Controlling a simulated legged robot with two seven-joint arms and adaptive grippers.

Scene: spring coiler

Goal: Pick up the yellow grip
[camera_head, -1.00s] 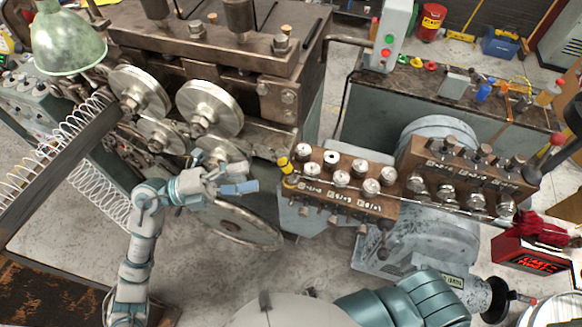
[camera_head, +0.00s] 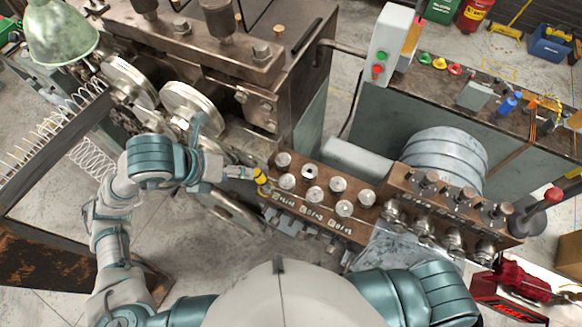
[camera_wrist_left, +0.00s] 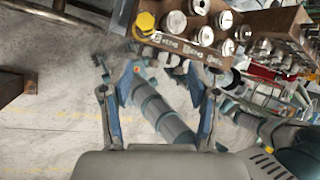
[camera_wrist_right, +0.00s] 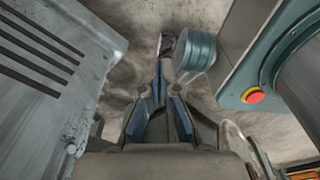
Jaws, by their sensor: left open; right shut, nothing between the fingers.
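In the left wrist view the yellow grip (camera_wrist_left: 146,23) shows at the top, ahead of and slightly left of the gap between my fingers. My left gripper (camera_head: 226,158) is open and empty, just left of the grip; one finger looks very close to it, but I cannot tell whether they touch. My right gripper (camera_wrist_right: 163,66) is shut and empty in the right wrist view, away from the grip.
The machine with large metal discs (camera_head: 190,106) stands close behind my left gripper. A second roller block (camera_head: 445,207) is to the right. A red-knobbed lever (camera_head: 552,196) and a red tool (camera_head: 515,285) are farther right. A control box (camera_head: 388,48) stands behind.

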